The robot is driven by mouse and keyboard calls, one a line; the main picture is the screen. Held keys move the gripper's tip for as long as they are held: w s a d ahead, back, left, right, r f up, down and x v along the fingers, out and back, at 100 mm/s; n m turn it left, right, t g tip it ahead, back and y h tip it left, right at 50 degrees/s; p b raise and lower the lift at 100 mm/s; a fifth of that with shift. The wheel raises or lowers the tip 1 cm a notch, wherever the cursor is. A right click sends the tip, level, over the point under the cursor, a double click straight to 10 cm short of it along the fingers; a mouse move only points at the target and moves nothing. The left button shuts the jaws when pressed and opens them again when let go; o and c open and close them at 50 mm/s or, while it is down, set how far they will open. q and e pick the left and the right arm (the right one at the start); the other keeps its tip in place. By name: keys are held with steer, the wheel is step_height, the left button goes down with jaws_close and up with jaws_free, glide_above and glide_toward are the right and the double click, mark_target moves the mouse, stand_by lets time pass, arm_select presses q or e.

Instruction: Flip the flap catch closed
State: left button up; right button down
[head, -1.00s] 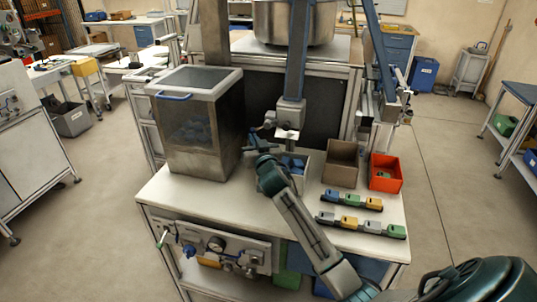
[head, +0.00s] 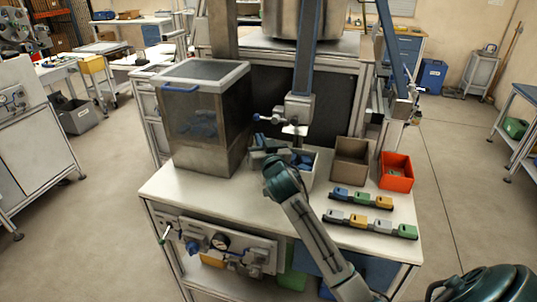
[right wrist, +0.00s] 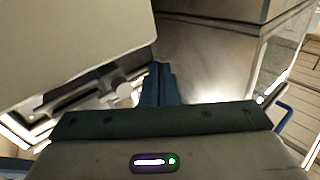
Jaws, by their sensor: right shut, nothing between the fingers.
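A small fitting with a blue end (head: 258,117) points left from a grey block (head: 298,108) on the blue upright; I take it for the flap catch, but its position is too small to read. The right wrist view shows the two blue fingertips (right wrist: 158,72) together, beside a pale round fitting (right wrist: 128,90). I cannot tell whether they touch it. My left gripper is not in view.
A bin with a blue-handled lid (head: 205,70) stands left of the gripper. An open box of blue pieces (head: 306,178), a brown box (head: 351,160) and a red box (head: 397,172) stand to the right. Coloured blocks (head: 370,223) line the bench's right front. The bench's front left is clear.

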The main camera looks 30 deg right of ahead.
steer(key=b+v, duration=0.1)
steer(key=v, duration=0.5)
steer(key=shift+s+r, duration=0.2)
steer(key=shift+s, duration=0.1)
steer(key=shift+f, duration=0.1)
